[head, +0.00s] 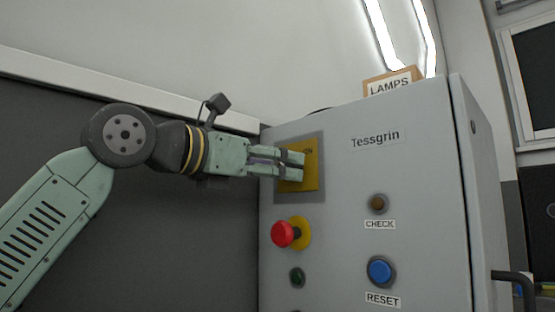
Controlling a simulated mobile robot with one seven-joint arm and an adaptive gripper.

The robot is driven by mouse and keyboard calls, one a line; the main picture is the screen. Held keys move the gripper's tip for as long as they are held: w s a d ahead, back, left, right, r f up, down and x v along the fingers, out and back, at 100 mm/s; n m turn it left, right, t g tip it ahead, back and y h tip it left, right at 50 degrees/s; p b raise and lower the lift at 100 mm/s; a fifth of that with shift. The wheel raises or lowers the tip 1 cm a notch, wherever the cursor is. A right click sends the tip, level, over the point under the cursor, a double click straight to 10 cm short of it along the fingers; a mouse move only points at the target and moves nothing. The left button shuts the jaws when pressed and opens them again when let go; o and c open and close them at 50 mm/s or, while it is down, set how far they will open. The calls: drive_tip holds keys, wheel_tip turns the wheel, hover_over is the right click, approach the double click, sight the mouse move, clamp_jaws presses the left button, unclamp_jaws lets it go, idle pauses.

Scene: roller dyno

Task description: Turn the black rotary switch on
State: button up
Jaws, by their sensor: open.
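A label partly reading "ON" shows on the plate's upper part. The black switch knob is hidden behind my gripper. My gripper (291,166) is open, with its fingers pointing right and their tips in front of the plate. I cannot tell whether the fingers touch the knob or stand around it.
The grey cabinet (345,260) is labelled "Tessgrin". Below the plate are a red mushroom button (284,234) and a dark green button (297,277). A brown CHECK lamp (378,204) and blue RESET button (381,270) are to the right. A LAMPS box (392,82) stands on top.

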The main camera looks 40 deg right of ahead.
drive_tip(key=shift+d, duration=0.5)
drive_tip(key=c, duration=1.2)
drive_tip(key=shift+o, duration=0.2)
